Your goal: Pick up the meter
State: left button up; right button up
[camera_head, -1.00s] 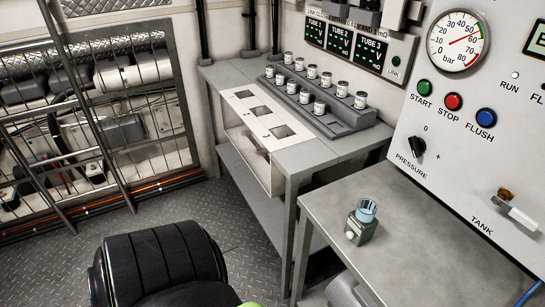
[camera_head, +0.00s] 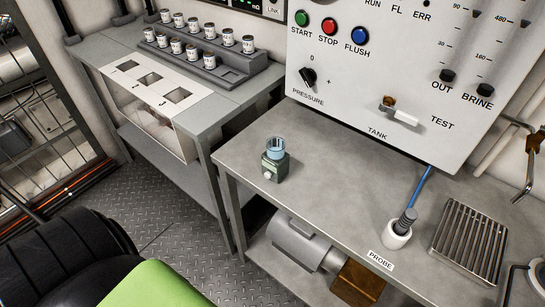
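A small grey-green device with a round light knob and a clear bluish cup on top (camera_head: 275,160) stands upright on the grey steel table (camera_head: 330,180), near its left end. It is the likeliest meter in view, but no label on it confirms this. Nothing touches it. Neither of my grippers is in view.
A dark-topped probe stands in a white holder (camera_head: 398,232) by the PROBE label, with a blue cable behind. A slatted metal grate (camera_head: 470,240) lies at right. The control panel (camera_head: 390,75) rises behind. A rack of several small cups (camera_head: 205,60) stands on the left bench. The table's middle is clear.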

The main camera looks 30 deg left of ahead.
aim_at(275, 159)
jog(key=u, duration=1.1)
jog(key=i+j+z, duration=0.1)
jog(key=j+z, duration=0.3)
jog(key=j, duration=0.15)
jog(key=j+z, duration=0.4)
jog(key=j, duration=0.15)
jog(key=j+z, duration=0.45)
jog(key=k+j, duration=0.2)
jog(key=j, duration=0.15)
jog(key=k+j, duration=0.2)
jog(key=j, duration=0.15)
